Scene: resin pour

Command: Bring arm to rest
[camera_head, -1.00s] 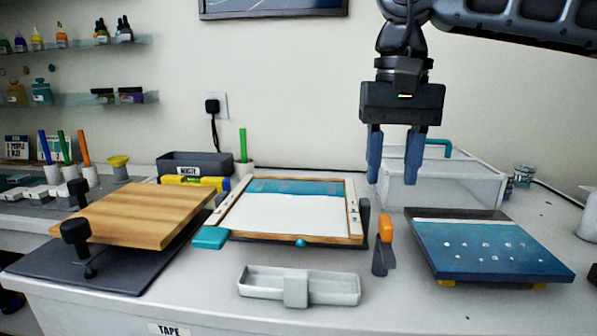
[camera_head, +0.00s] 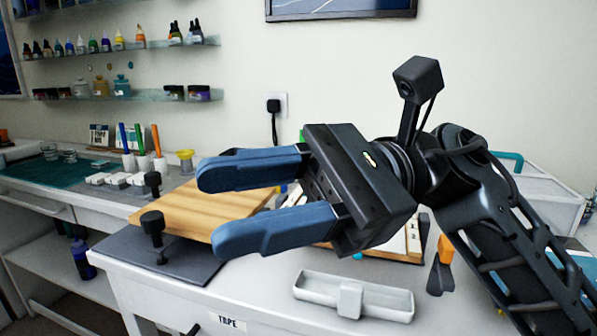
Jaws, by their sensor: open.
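My gripper (camera_head: 212,207) is raised in front of the camera and points left, with its two blue fingers apart and nothing between them. My arm runs from it down to the right edge of the picture. The gripper hangs in front of the wooden board (camera_head: 190,214) and covers most of the framed panel (camera_head: 385,252) behind it. It appears clear of the bench.
A pale grey tray (camera_head: 320,288) lies near the bench's front edge. Shelves of bottles (camera_head: 120,45) hang on the left wall.

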